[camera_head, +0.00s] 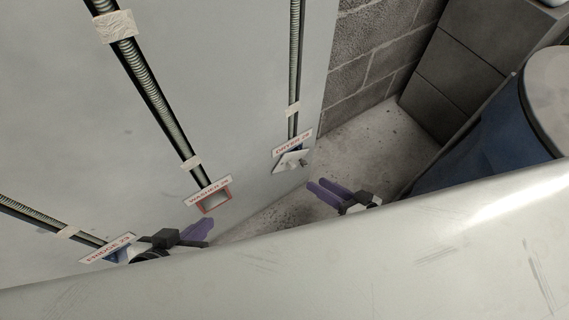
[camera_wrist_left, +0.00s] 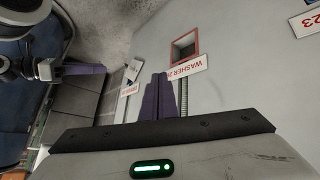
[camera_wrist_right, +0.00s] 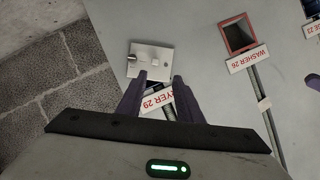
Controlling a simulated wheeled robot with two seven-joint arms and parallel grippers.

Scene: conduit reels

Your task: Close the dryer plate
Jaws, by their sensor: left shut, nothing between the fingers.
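The dryer plate (camera_head: 291,161) is a small white plate with a knob, low on the grey wall under the "DRYER 29" label (camera_head: 292,144). In the head view it appears tilted out from the wall, with blue showing behind its upper edge. The right wrist view shows the plate (camera_wrist_right: 151,62) face-on, just beyond my fingertips; the fingers partly cover the label. My right gripper (camera_head: 322,192) is open and empty, to the right of and below the plate in the head view. My left gripper (camera_head: 204,235) is shut and empty, near the washer box; it also shows in the left wrist view (camera_wrist_left: 161,82).
The red-rimmed washer box (camera_head: 214,200) stands open under its label. A fridge label (camera_head: 107,248) is at lower left, partly hidden by my left arm. Conduits run down the wall. A blue barrel (camera_head: 480,145) and grey blocks stand at right. The concrete floor between is clear.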

